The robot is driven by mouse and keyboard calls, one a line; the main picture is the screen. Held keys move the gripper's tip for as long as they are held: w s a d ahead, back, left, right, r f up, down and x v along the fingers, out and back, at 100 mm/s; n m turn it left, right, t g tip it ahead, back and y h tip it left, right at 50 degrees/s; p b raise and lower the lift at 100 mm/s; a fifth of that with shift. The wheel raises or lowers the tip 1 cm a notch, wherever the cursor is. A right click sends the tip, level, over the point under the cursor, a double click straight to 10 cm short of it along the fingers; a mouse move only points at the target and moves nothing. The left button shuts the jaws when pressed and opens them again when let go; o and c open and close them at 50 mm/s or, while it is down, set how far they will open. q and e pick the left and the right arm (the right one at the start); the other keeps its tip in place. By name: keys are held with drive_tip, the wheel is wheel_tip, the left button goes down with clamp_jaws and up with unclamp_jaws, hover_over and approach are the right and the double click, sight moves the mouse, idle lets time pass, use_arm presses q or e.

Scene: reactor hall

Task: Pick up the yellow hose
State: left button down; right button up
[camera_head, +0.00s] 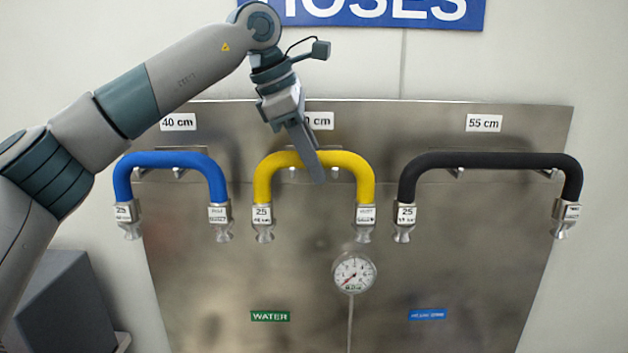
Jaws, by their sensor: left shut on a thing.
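The yellow hose (361,178) hangs as an arch in the middle of a metal panel, with a metal coupling at each lower end. My left gripper (316,168) comes down from above onto the top of the arch. Its fingers are shut on the hose near the middle. The finger nearer to the camera covers a small part of the hose; the other finger is hidden. My right gripper is not in view.
A blue hose (172,160) hangs to the left and a longer black hose (490,160) to the right on the metal panel (470,260). A pressure gauge (354,273) is below the yellow hose. A dark grey box (65,305) stands at lower left.

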use_arm(q)
drive_tip(key=shift+r, duration=0.2)
drive_tip(key=shift+r+b, duration=0.3)
drive_tip(key=shift+r, duration=0.35)
wheel_tip(320, 180, up, 8)
drive_tip(key=shift+r+b, duration=0.25)
drive_tip(key=shift+b, duration=0.25)
